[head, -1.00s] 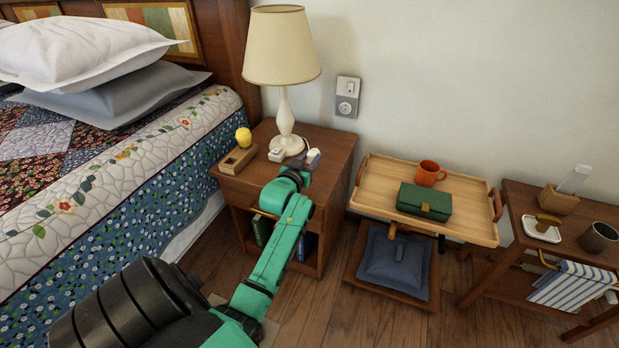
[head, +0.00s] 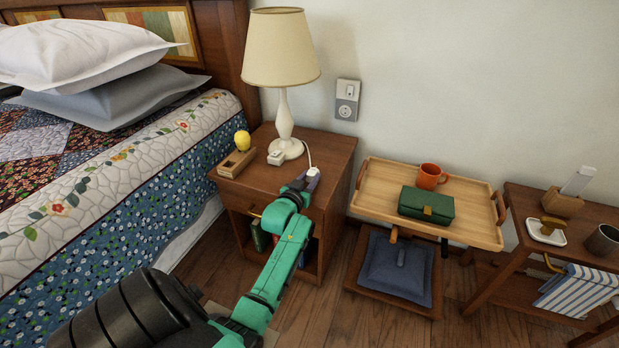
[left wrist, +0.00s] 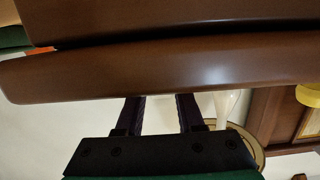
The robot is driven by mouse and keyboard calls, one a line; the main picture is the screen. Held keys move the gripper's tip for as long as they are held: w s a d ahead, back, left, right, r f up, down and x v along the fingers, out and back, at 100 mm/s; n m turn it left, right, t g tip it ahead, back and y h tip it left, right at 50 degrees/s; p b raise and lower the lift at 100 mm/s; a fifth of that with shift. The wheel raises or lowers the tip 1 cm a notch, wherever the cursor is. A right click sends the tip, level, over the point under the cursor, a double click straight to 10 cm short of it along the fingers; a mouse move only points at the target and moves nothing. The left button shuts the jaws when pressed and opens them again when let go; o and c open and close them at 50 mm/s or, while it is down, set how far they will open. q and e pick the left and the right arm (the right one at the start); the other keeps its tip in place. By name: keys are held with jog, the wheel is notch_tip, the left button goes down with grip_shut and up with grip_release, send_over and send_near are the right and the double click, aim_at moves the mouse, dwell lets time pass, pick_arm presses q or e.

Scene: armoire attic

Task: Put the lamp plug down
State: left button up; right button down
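The white lamp plug (head: 313,173) is at the fingertips of my left gripper (head: 307,181), over the front right part of the wooden nightstand (head: 334,146). Its white cord runs back toward the lamp (head: 285,112), which stands upright on the nightstand. The gripper's dark fingers lie on either side of the plug and appear shut on it. I cannot tell whether the plug touches the top. My right gripper is not in view.
A wall socket (head: 347,100) is above the nightstand's right side. The bed is left.

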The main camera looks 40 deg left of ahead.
pick_arm(q)
jog(key=o, duration=0.4)
jog(key=shift+c, duration=0.2)
jog(key=shift+r, duration=0.1)
